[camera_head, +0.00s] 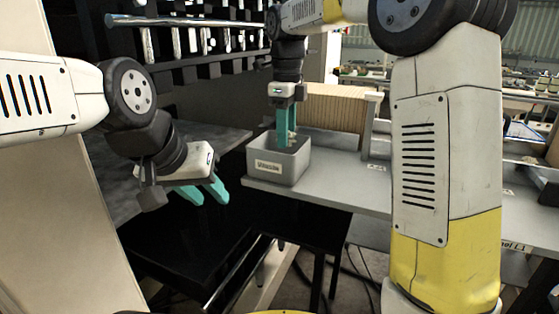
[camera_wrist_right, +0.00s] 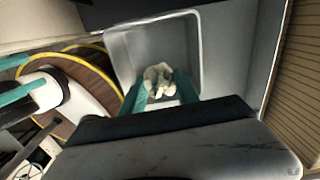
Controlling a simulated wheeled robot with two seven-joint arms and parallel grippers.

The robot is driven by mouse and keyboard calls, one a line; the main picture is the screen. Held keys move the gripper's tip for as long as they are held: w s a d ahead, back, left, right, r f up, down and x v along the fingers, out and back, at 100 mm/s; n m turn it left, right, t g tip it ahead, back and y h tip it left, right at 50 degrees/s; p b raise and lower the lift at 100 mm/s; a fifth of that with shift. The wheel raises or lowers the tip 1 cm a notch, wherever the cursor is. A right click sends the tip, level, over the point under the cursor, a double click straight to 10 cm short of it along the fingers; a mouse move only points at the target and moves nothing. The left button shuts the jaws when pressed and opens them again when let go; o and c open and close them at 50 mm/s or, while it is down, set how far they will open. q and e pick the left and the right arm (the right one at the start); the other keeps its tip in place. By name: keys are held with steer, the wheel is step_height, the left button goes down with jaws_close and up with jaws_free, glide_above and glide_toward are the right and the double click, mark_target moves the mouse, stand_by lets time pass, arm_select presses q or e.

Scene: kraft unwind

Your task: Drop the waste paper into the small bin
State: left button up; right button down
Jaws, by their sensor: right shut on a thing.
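The small bin (camera_head: 292,173) is a grey open-topped box with a label on its front, on the grey bench at the centre of the head view. My right gripper (camera_head: 287,143) points straight down at it, with its teal fingertips at or just inside the opening. In the right wrist view the fingers (camera_wrist_right: 160,88) are shut on a crumpled cream waste paper (camera_wrist_right: 158,76), with the bin (camera_wrist_right: 199,45) beneath it. The paper is hidden in the head view. My left gripper (camera_head: 207,193) is empty at the left, its teal fingers apart.
The grey bench (camera_head: 335,180) runs right from the bin. A ribbed tan block (camera_head: 335,110) stands behind the bin. A round brown reel with a yellow rim (camera_wrist_right: 105,68) lies left of the bin in the wrist view. A dark rack (camera_head: 190,50) stands at the back left.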

steer(key=c, duration=0.8)
jaws_free()
steer(key=shift+c, duration=0.2)
steer(key=shift+r, duration=0.1)
step_height(320, 180, up, 7)
steer(key=shift+r, duration=0.3)
